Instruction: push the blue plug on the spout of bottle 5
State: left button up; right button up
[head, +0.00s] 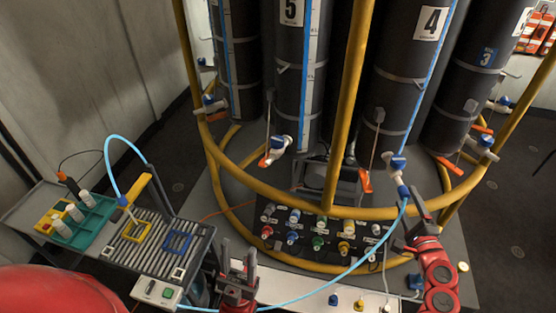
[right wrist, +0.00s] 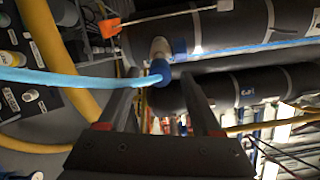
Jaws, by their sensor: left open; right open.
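Bottle 5 (head: 290,70) is a tall black cylinder with a white "5" label. Its spout (head: 278,146), white and blue with an orange lever, points down at its lower front; I see no hose on it. A small blue plug (head: 333,299) stands on the pale ledge at the bottom. My left gripper (head: 238,257) is open and empty in front of the ledge, left of that plug. My right gripper (head: 415,205) is open beside the spout of bottle 4 (head: 397,162). In the right wrist view, a blue hose end (right wrist: 160,72) on a pale spout shows just beyond the open fingers.
A light blue hose (head: 345,272) runs from bottle 4's spout across the front. A yellow rail (head: 350,213) rings the bottles. A connector panel (head: 318,237) sits below. A cart (head: 145,250) with coloured frames and a green rack (head: 88,217) stands at left.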

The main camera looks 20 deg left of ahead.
aim_at(406, 197)
jog(key=shift+x, duration=0.95)
jog(key=shift+b, duration=0.35)
dwell(0.4)
grip_shut()
dwell(0.3)
jog(key=shift+s, duration=0.1)
dwell(1.2)
jog(key=shift+b+v, duration=0.35)
jog(key=shift+v, duration=1.85)
jog(key=shift+s+d, duration=0.25)
jog(key=shift+s, duration=0.45)
